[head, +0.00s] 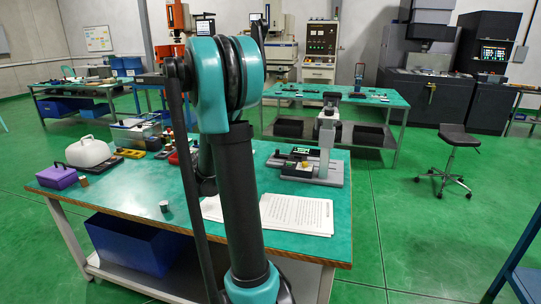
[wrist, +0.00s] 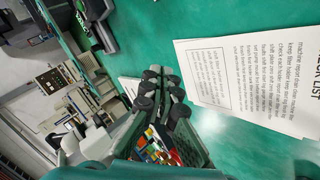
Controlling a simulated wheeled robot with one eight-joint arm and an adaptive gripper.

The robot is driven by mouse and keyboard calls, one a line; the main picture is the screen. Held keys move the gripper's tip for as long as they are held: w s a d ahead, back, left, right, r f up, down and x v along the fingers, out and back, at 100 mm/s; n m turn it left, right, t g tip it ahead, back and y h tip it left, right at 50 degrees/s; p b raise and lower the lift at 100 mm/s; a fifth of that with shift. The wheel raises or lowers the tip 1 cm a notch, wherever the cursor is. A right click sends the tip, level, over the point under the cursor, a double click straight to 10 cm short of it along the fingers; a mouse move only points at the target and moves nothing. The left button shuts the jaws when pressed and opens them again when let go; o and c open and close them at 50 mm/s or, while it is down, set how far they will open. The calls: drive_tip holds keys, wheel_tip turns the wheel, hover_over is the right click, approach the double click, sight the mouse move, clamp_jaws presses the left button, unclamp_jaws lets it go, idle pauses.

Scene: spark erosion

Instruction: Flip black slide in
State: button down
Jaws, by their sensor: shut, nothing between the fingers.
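No part can be told for sure as the black slide. A measuring stand (head: 326,140) with a pale column stands on the near table's right side, with small black parts (head: 303,155) on its base. Part of a dark device with a green patch (wrist: 88,15) shows at the upper left of the wrist view; I cannot tell whether it is the same stand. My gripper (wrist: 163,75) is shut and empty, its dark fingers together in mid-picture, apart from the printed sheet. In the head view my arm hides the gripper.
A printed sheet (head: 297,213), also in the wrist view (wrist: 245,75), lies on the green near table (head: 120,205). A purple box (head: 58,177), a white case (head: 87,152) and small metal cylinders (head: 164,206) stand left. Behind is another table (head: 375,97); a stool (head: 455,140) stands right.

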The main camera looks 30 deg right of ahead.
sight(271, 159)
drive_tip(key=w+d+f+n+h, duration=0.1)
drive_tip(key=w+d+h, duration=0.1)
drive_tip(key=w+d, duration=0.4)
drive_tip(key=w+d+f+n+t+h, duration=0.1)
drive_tip(key=w+d+f+h, duration=0.1)
drive_tip(key=w+d, duration=0.5)
drive_tip(key=w+d+f+n+h, duration=0.1)
drive_tip(key=w+d+f+h, duration=0.1)
drive_tip(key=w+d+h, duration=0.2)
drive_tip(key=shift+w+d+f+n, duration=0.2)
drive_tip(key=shift+w+d+n, duration=0.1)
drive_tip(key=shift+w+d, duration=1.25)
drive_tip(key=shift+w+d+f+t+h, duration=0.3)
drive_tip(key=shift+d+f, duration=0.05)
drive_tip(key=shift+d, duration=0.05)
drive_tip(key=shift+d, duration=0.1)
drive_tip(key=x, duration=0.9)
drive_tip(key=shift+w+d, duration=0.2)
drive_tip(key=shift+d, duration=0.1)
drive_tip(key=shift+s+d, duration=0.25)
drive_tip(key=shift+d, duration=0.3)
drive_tip(key=shift+s+d, duration=0.2)
drive_tip(key=shift+d, duration=0.35)
drive_tip(key=shift+s+d, duration=0.3)
drive_tip(key=shift+d, duration=0.5)
